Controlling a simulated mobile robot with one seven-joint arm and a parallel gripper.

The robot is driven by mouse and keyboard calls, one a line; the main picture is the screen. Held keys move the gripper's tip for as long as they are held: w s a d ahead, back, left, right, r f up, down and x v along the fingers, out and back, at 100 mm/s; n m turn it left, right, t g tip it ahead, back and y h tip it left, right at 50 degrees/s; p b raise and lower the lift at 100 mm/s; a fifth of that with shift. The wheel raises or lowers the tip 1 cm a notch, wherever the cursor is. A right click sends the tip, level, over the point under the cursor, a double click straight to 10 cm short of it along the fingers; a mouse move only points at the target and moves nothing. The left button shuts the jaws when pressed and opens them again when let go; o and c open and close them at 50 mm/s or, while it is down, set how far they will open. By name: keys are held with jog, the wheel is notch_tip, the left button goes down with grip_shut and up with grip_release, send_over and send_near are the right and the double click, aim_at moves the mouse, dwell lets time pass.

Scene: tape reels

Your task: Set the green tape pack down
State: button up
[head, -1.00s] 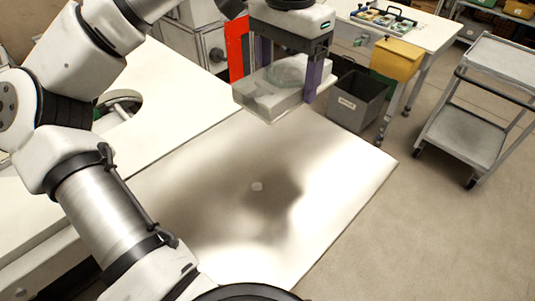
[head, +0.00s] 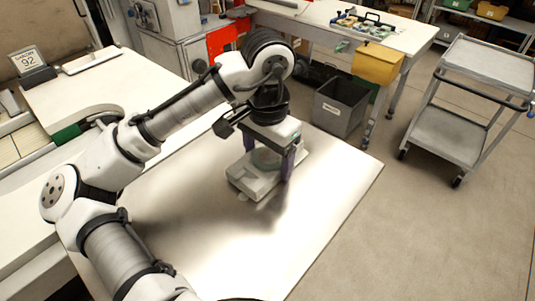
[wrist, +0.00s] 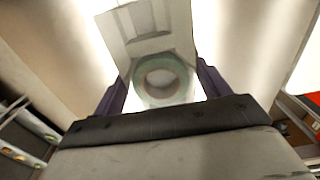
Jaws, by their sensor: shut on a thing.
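The green tape pack (head: 248,184) is a pale, see-through box with a green tape ring inside. My gripper (head: 268,155) is shut on it, with one purple finger on each side. The pack is low over the pale worktop (head: 200,235), roughly level; I cannot tell whether its underside touches the surface. In the wrist view, the green ring (wrist: 162,80) shows between the fingers, and the pale box stretches beyond it. The pack's far side is partly hidden by my gripper.
The worktop in front of the pack is bare. A grey bin (head: 341,104) and a yellow bin (head: 377,60) are beyond its far edge. A grey trolley (head: 470,100) stands on the right. A second table (head: 110,85) is at the left.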

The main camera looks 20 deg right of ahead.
aim_at(267, 158)
jog(key=o, duration=1.1)
jog(key=shift+f, duration=0.1)
notch_tip(267, 158, up, 12)
jog(key=shift+r, duration=0.2)
